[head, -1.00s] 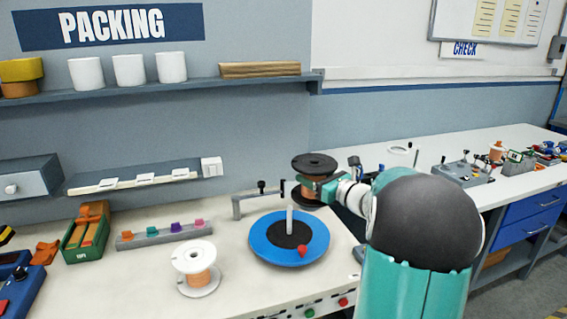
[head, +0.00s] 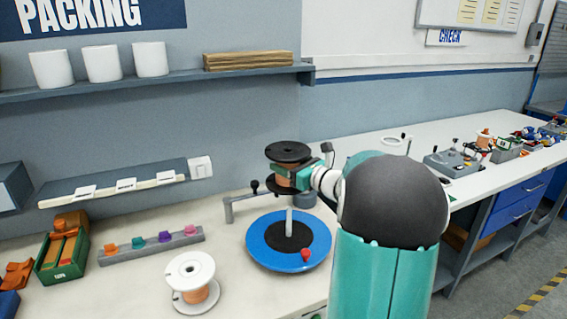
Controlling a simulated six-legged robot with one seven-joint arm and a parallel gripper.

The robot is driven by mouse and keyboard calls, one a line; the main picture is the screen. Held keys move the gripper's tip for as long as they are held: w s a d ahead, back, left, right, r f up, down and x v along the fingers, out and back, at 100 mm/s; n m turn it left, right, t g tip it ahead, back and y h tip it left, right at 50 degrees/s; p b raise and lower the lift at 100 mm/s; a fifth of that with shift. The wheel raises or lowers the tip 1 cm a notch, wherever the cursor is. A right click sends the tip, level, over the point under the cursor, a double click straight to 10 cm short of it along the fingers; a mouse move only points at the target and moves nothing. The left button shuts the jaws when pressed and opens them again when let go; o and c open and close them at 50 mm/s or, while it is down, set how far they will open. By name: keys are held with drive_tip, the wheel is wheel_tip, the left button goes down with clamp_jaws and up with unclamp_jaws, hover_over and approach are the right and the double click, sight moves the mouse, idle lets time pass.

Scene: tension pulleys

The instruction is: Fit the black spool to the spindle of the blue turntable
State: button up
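The black spool (head: 288,151), with copper-coloured winding between two black flanges, is upright in the air behind and above the blue turntable (head: 262,250). My gripper (head: 295,177) is at the spool's right side, with its fingers around the copper winding; the far finger is hidden. The turntable lies on the white bench and has a black centre disc, a pale upright spindle (head: 289,222) and a red knob (head: 305,254) near its front rim. The spindle is bare, and its top is just below the spool's lower flange in the picture.
A white spool (head: 194,283) with copper winding stands to the left of the turntable. A grey bracket with a black knob (head: 252,184) stands behind it. A rack of coloured pegs (head: 150,246) and a green bin (head: 47,272) are further left. A shelf (head: 150,82) runs above.

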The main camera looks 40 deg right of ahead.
drive_tip(key=shift+d+f, duration=0.15)
drive_tip(key=shift+f, duration=0.35)
drive_tip(key=shift+s+f, duration=0.15)
drive_tip(key=shift+f, duration=2.7)
drive_tip(key=shift+s, duration=0.1)
drive_tip(key=shift+f, duration=0.35)
drive_tip(key=shift+f, duration=1.4)
drive_tip(key=shift+f, duration=0.45)
